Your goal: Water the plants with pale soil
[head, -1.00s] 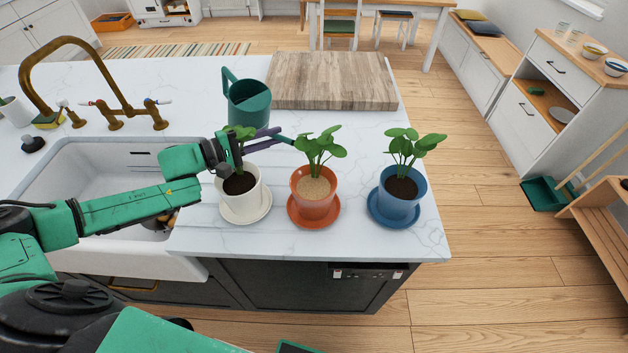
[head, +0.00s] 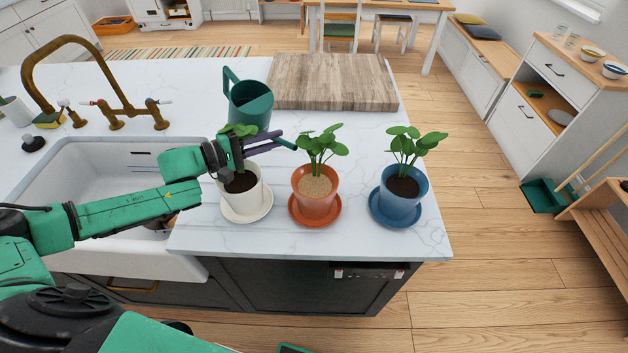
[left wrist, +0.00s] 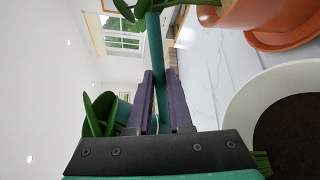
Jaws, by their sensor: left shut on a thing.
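A green watering can (head: 250,108) is behind the white pot, its spout pointing right toward the terracotta pot. My left gripper (head: 276,141) is shut on the can's thin spout, which also shows between the fingers in the left wrist view (left wrist: 155,50). The spout tip is near the leaves of the terracotta pot (head: 314,205), which holds pale soil (head: 314,187). The white pot (head: 245,200) and the blue pot (head: 400,208) hold dark soil. Each pot has a leafy plant and a saucer. Whether the can touches the counter is hidden. My right gripper is out of view.
A wooden board (head: 332,82) lies at the back of the marble counter (head: 330,245). A white sink (head: 95,190) with a brass tap (head: 105,80) is on the left. The counter's right edge is just beyond the blue pot.

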